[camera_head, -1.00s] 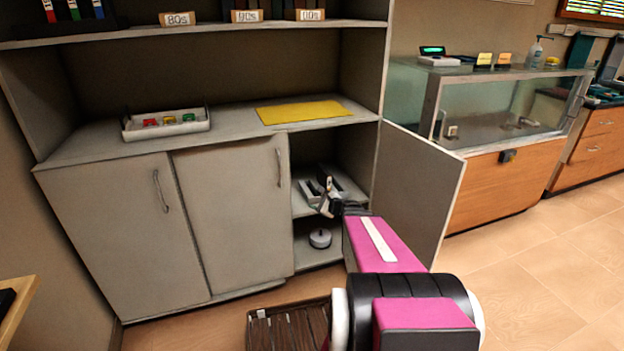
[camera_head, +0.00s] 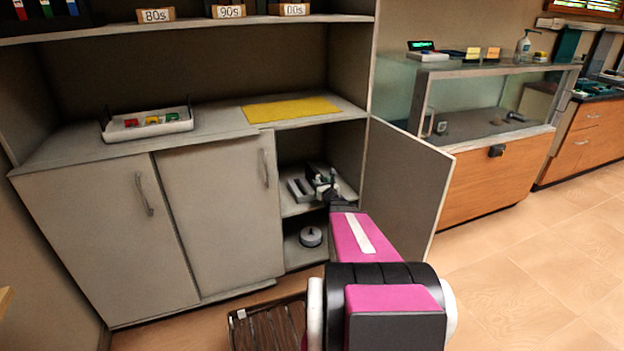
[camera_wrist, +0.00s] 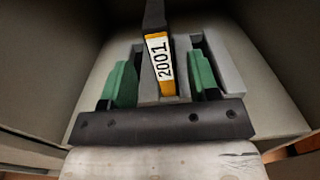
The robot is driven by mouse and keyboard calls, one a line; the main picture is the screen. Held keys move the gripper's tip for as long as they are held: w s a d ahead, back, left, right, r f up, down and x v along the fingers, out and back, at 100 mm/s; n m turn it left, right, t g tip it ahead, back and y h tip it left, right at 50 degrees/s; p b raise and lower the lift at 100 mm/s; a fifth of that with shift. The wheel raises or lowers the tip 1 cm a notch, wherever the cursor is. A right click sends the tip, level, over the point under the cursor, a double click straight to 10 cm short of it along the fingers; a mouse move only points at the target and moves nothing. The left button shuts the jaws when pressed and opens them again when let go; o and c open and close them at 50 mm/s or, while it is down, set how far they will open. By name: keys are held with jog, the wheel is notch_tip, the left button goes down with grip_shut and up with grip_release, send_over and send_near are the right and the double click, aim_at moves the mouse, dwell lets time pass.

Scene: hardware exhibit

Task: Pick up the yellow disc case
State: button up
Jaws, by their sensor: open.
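The disc case (camera_wrist: 160,62) has a yellow spine label reading 2001 and a dark upper part. It stands upright in a grey rack (camera_wrist: 222,62), seen in the wrist view. My gripper (camera_wrist: 161,76) has green fingers, one on each side of the case. It is open, with visible gaps between the fingers and the case. In the head view my gripper (camera_head: 322,186) is inside the open cabinet bay at the grey rack (camera_head: 299,189). The case cannot be made out clearly there.
The open cabinet door (camera_head: 400,190) stands close to the right of my arm. A round grey object (camera_head: 311,236) sits on the lower shelf. A yellow mat (camera_head: 290,109) and a white tray (camera_head: 150,125) lie on the counter above. A dark slatted crate (camera_head: 268,326) is on the floor.

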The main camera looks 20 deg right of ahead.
aim_at(318, 180)
jog(key=w, duration=0.5)
jog(key=shift+w+f, duration=0.1)
jog(key=shift+w, duration=0.3)
grip_shut()
